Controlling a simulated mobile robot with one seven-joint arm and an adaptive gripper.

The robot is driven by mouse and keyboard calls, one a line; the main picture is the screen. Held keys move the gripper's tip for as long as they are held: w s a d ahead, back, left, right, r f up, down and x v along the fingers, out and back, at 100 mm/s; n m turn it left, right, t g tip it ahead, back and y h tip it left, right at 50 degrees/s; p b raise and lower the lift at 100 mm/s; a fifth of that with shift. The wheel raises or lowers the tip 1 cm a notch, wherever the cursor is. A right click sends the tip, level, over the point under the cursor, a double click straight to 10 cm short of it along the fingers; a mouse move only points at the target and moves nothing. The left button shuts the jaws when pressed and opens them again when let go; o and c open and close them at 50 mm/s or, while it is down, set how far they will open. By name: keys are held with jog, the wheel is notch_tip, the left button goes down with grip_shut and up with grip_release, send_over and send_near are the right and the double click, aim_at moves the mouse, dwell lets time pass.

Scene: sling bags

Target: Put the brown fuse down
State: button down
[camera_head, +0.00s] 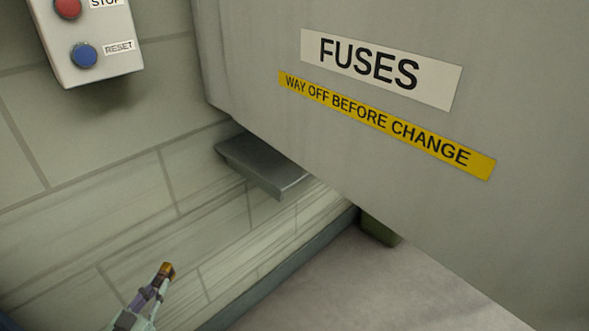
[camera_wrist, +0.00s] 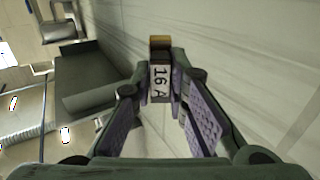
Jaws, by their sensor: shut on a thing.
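The brown fuse (camera_wrist: 160,46) shows at the top middle of the wrist view, with a white label reading "16 A". My gripper (camera_wrist: 163,85) is shut on it, one purple-padded finger on each side of the label. In the head view the brown end of the fuse (camera_head: 166,270) sticks out from the tip of my gripper (camera_head: 152,290) at the lower left, in front of the tiled wall. The fuse is held in the air, apart from any surface that I can see. Its lower part is hidden between the fingers.
A grey cabinet door (camera_head: 420,220) marked "FUSES" fills the right. A dark grey shelf (camera_head: 262,165) juts from the wall, and a similar dark ledge (camera_wrist: 90,80) shows left of the fuse. A button box (camera_head: 92,45) hangs at upper left. The floor (camera_head: 330,290) below looks clear.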

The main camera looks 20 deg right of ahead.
jog(key=w+d+r+m+g+h+b, duration=0.1)
jog(key=w+d+r+m+g+h, duration=0.15)
jog(key=r, duration=0.55)
jog(key=w+d+r+m+g+h+b, duration=0.15)
jog(key=d+r, duration=0.25)
jog(key=r, duration=0.4)
notch_tip(320, 180, up, 15)
jog(key=m+g+h+p, duration=0.2)
jog(key=g+p, duration=0.2)
send_over(265, 157)
jog(key=shift+a+r, duration=0.1)
jog(key=shift+a, duration=0.1)
jog(key=shift+d+f, duration=0.25)
jog(key=shift+f+p, duration=0.55)
jog(key=shift+f, duration=1.05)
jog(key=shift+f, duration=0.15)
jog(key=c, duration=1.6)
grip_release()
